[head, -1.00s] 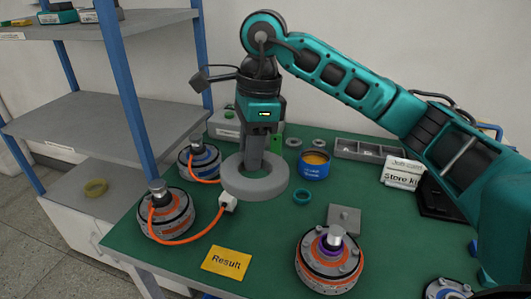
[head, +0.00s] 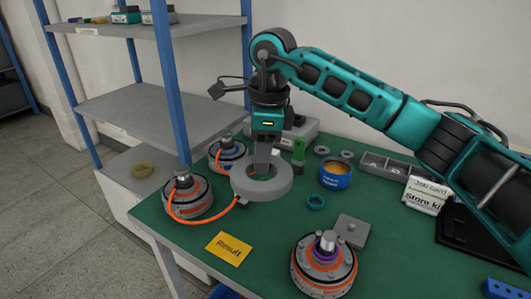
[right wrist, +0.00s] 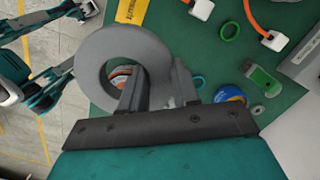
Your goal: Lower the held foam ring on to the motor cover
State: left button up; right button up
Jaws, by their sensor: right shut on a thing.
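My right gripper (head: 265,165) points down and is shut on the rim of a thick grey foam ring (head: 247,188). The ring hangs roughly level in the air over the green table, right of the left motor. In the right wrist view the foam ring (right wrist: 92,60) is held at one side of its rim, and part of an orange and grey motor shows through its hole. A motor (head: 190,201) with an orange cable stands at the left. Another motor (head: 223,150) stands behind it. A third motor (head: 322,272) with a silver hub and purple band stands in front.
A yellow Result card (head: 228,248), a small green ring (head: 316,202), a grey plate (head: 352,231) and a blue tin (head: 335,180) lie around. A grey parts tray (head: 384,168) is at the back.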

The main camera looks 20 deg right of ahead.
jog(key=shift+s+d+f, duration=0.1)
jog(key=shift+s+d, duration=0.2)
jog(key=s+d+b, duration=0.3)
jog(key=s+d, duration=0.6)
jog(key=s, duration=0.1)
pick_arm(q)
jog(key=shift+h, duration=0.5)
jog(key=f+b, duration=0.1)
jog(key=w+d+f+b, duration=0.1)
jog(key=d+f+b, duration=0.1)
jog(key=b, duration=0.1)
jog(key=shift+w+d, duration=0.15)
jog(key=shift+w, duration=0.15)
pick_arm(e)
jog(key=f, duration=0.5)
jog(key=shift+w+a, duration=0.1)
jog(key=shift+w, duration=0.15)
pick_arm(q)
jog(key=shift+s+f+b, duration=0.15)
jog(key=shift+f+b, duration=1.3)
jog(key=shift+f, duration=0.2)
pick_arm(e)
jog(key=shift+f, duration=1.7)
pick_arm(q)
jog(key=shift+f, duration=0.1)
pick_arm(e)
jog(key=shift+f, duration=0.1)
